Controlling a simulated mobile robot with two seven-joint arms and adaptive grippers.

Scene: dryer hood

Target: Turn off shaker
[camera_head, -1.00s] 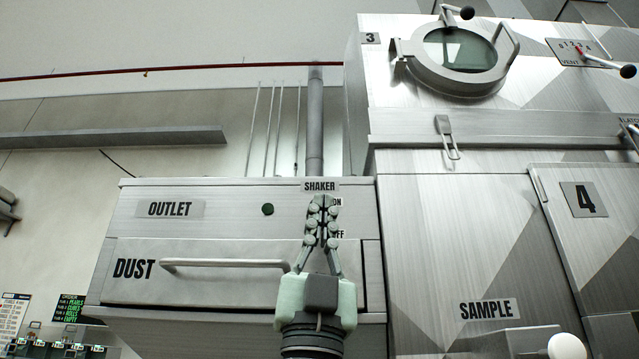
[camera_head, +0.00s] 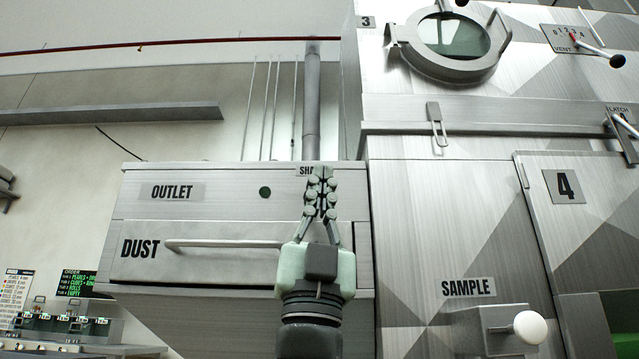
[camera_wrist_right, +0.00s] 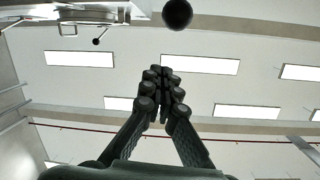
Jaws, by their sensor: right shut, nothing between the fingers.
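The shaker label (camera_head: 304,170) sits at the top right of the grey outlet panel (camera_head: 225,215), and only its first letters show. My right gripper (camera_head: 321,178) is shut and empty, pointing up in front of this label. Its fingers hide the rest of the label and the switch area below it. I cannot tell whether the fingers touch anything. In the right wrist view, the shut fingers (camera_wrist_right: 161,80) point up, and a dark round ball (camera_wrist_right: 177,13) shows beyond their tips; I cannot tell if it is the shaker's knob. My left gripper is not in view.
The dust drawer handle (camera_head: 225,244) sticks out left of my right gripper. To the right is the larger cabinet with a round window (camera_head: 455,35), a vent lever (camera_head: 605,52), a latch and a sample knob (camera_head: 530,327). A grey pipe (camera_head: 312,105) rises behind the panel.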

